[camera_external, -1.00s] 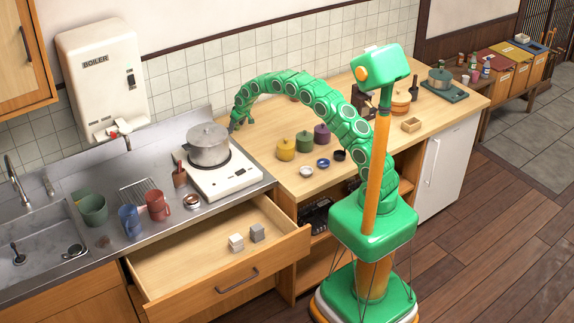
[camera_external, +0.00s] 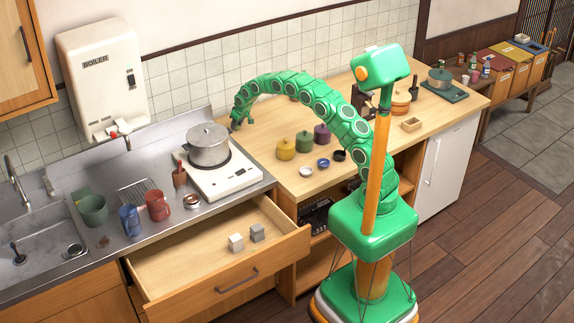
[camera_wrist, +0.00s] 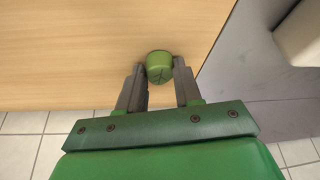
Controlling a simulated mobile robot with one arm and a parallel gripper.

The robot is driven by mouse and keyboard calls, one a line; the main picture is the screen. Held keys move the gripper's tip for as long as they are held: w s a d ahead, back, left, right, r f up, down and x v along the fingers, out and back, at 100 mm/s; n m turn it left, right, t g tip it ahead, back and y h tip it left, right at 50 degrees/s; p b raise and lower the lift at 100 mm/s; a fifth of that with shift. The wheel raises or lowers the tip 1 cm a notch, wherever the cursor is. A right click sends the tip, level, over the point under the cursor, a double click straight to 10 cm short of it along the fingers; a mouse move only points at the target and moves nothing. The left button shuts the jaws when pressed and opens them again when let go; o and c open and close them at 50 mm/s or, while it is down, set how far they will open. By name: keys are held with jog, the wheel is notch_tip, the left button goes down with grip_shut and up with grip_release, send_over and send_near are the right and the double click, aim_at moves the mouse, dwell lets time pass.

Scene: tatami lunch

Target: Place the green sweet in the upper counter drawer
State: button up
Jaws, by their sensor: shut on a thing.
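The green sweet (camera_wrist: 160,68) is a small rounded green piece, held between the two grey fingers of my gripper (camera_wrist: 159,78) in the wrist view. It lies just above or on the pale wooden counter; I cannot tell which. In the external view my gripper (camera_external: 236,122) points down by the back of the counter, just right of the stove, and the sweet is too small to make out there. The upper counter drawer (camera_external: 167,262) is pulled open, below and in front of the stove. A white cube (camera_external: 236,242) and a grey cube (camera_external: 257,232) lie inside it.
A grey pot (camera_external: 208,147) stands on the white stove (camera_external: 222,177), between my gripper and the drawer. Yellow (camera_external: 285,149), green (camera_external: 305,142) and purple (camera_external: 322,134) lidded jars stand on the wooden counter. The drawer's left part is clear.

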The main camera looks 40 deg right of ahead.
notch_tip(320, 180, up, 3)
jog(key=shift+f, duration=0.15)
jog(key=shift+s+r, duration=0.1)
jog(key=shift+r, duration=0.25)
jog(key=s+d+r, duration=0.3)
jog(key=s+r, duration=0.6)
jog(key=s, duration=0.4)
jog(key=shift+s+r, duration=0.2)
jog(key=shift+s, duration=0.05)
